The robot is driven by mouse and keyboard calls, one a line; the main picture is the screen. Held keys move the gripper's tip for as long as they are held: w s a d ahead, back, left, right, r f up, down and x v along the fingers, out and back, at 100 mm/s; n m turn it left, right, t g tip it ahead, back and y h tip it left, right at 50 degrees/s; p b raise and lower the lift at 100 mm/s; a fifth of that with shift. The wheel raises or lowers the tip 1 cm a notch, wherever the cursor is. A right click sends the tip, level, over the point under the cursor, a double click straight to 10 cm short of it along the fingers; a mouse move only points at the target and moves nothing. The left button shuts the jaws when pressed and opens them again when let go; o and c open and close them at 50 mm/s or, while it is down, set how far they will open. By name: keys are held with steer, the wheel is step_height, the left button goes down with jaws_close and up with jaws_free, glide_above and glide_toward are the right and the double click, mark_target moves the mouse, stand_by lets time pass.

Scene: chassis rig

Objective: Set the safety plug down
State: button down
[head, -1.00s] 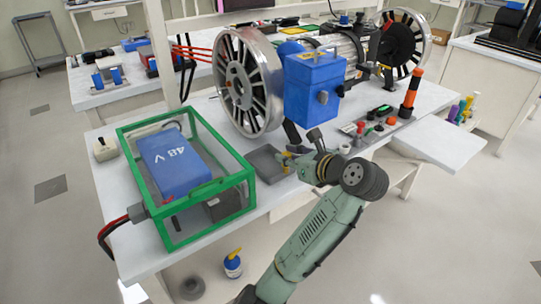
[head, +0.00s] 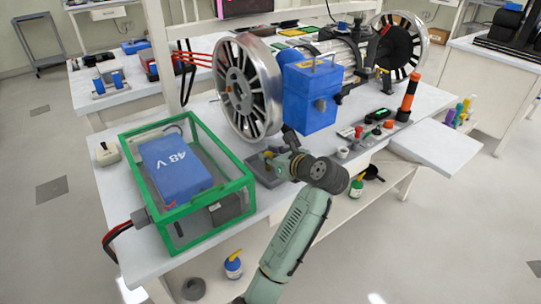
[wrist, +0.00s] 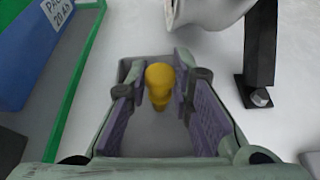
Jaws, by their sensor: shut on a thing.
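My gripper (wrist: 158,92) is shut on the yellow safety plug (wrist: 159,80), which sits between the purple-padded fingers in the wrist view. A small grey tray (wrist: 160,137) lies beneath the plug and the fingers. Whether the plug's lower end touches the tray floor cannot be told. In the head view my gripper (head: 272,158) is over the grey tray (head: 259,176) on the white bench, and the gripper hides the plug and much of the tray.
A green-framed clear box (head: 250,186) with a blue 48 V battery (head: 176,166) stands close left of the tray. A spoked wheel (head: 249,88) and blue box (head: 312,98) stand behind. A dark bracket (wrist: 260,55) is right of the gripper in the wrist view.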

steer(key=shift+f, duration=0.15)
steer(key=c, duration=1.4)
jaws_free()
steer(key=shift+r, duration=0.2)
steer(key=b+v, duration=0.1)
steer(key=v, duration=1.1)
